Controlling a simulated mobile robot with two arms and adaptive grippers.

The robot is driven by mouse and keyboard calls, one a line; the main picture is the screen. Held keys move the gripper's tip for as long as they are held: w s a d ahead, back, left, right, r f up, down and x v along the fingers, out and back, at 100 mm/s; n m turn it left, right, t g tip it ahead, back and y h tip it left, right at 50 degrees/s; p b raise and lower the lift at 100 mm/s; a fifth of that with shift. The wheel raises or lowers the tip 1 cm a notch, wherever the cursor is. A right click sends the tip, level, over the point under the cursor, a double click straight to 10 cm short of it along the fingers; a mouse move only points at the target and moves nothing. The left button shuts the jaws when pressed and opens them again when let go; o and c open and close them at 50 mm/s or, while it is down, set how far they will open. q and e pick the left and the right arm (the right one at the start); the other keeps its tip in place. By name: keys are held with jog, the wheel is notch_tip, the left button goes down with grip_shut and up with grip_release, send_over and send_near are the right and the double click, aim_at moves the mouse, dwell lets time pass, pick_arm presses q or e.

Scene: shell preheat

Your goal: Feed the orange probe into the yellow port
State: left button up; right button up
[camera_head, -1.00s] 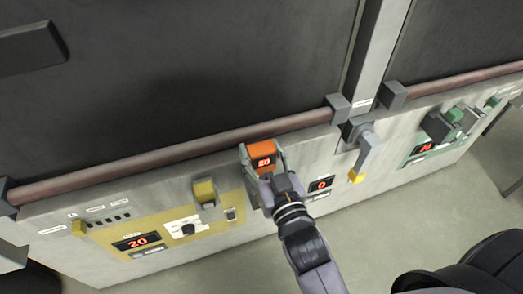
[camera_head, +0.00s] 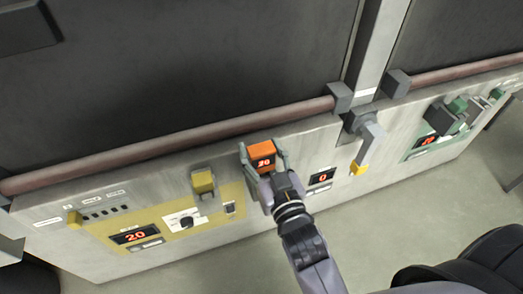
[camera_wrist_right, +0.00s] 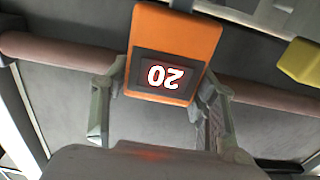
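The orange probe (camera_head: 262,154) is a box with a lit red "20" display. It also shows large in the right wrist view (camera_wrist_right: 176,45), where its digits are upside down. My right gripper (camera_head: 264,161) has one finger on each side of it and is shut on it, in front of the panel's upper edge. I cannot tell where the port's opening is.
A long reddish bar (camera_head: 170,148) runs above the panel, close behind the probe. A grey lever with a yellow tip (camera_head: 359,168) sticks out to the right. A green section (camera_head: 425,143) lies farther right. The floor (camera_head: 400,225) in front looks clear.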

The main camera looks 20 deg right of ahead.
jog(key=o, duration=0.4)
